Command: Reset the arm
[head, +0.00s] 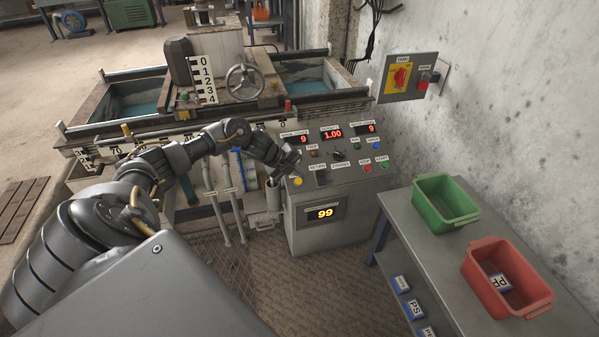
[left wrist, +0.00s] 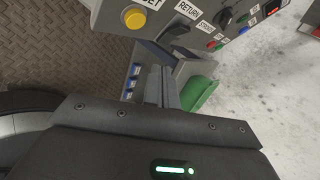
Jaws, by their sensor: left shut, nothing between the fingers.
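My left arm reaches in from the left in the head view. Its gripper (head: 291,163) is shut and empty, close to the left part of the sloped control panel (head: 345,155). A yellow button (head: 298,181) sits just below the gripper on the panel. In the left wrist view my gripper fingers (left wrist: 160,85) are together, and the yellow button (left wrist: 133,18) is up and left of them, apart from them. A dark switch labelled RETURN (left wrist: 177,28) is beside the button. I cannot tell whether the fingertips touch the panel. My right gripper is not in view.
A bench (head: 395,205) at the right carries a green bin (head: 445,204) and a red bin (head: 507,278) holding a block marked PP. Labelled blocks lie on its lower shelf. Behind the panel stands the machine with water tanks (head: 130,98). A wall switch box (head: 408,79) is at the right.

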